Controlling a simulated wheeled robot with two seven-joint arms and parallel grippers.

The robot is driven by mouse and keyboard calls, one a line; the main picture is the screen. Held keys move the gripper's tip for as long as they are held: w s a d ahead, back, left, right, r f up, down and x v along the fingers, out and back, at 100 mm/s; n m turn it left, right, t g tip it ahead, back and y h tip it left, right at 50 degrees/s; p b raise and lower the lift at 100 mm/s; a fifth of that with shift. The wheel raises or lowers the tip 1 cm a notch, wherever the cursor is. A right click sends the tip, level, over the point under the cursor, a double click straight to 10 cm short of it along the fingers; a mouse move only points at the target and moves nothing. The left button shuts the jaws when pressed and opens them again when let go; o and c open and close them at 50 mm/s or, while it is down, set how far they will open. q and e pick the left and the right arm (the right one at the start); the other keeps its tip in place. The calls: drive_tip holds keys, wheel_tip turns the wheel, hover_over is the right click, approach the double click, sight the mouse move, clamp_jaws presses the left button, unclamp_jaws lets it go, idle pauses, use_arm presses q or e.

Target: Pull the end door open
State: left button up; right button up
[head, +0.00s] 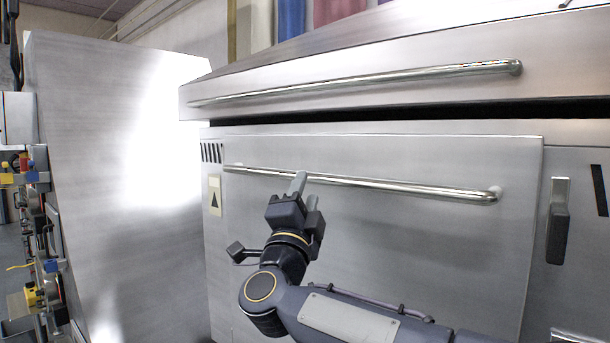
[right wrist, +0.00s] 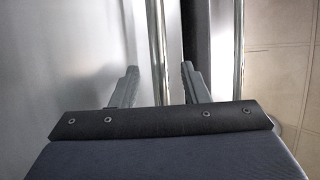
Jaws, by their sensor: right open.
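The end door appears to be the broad brushed-steel panel (head: 400,240) in the head view, and it looks shut. Its long horizontal bar handle (head: 400,184) runs along its upper part. My right gripper (head: 303,186) is at the left half of this handle with its fingers open. In the right wrist view, the handle bar (right wrist: 158,40) passes between the two spread fingers of the gripper (right wrist: 158,78). I cannot tell whether either finger touches the bar. My left gripper is not in view.
Above the door is a steel lid or hood with its own bar (head: 360,80), over a dark gap. A small latch handle (head: 558,220) is on the panel at right. A large steel panel (head: 120,170) stands at left, with coloured fittings (head: 30,178) beyond it.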

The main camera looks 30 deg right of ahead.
sight(309, 182)
drive_tip(key=p+x, duration=0.1)
drive_tip(key=x, duration=0.4)
clamp_jaws()
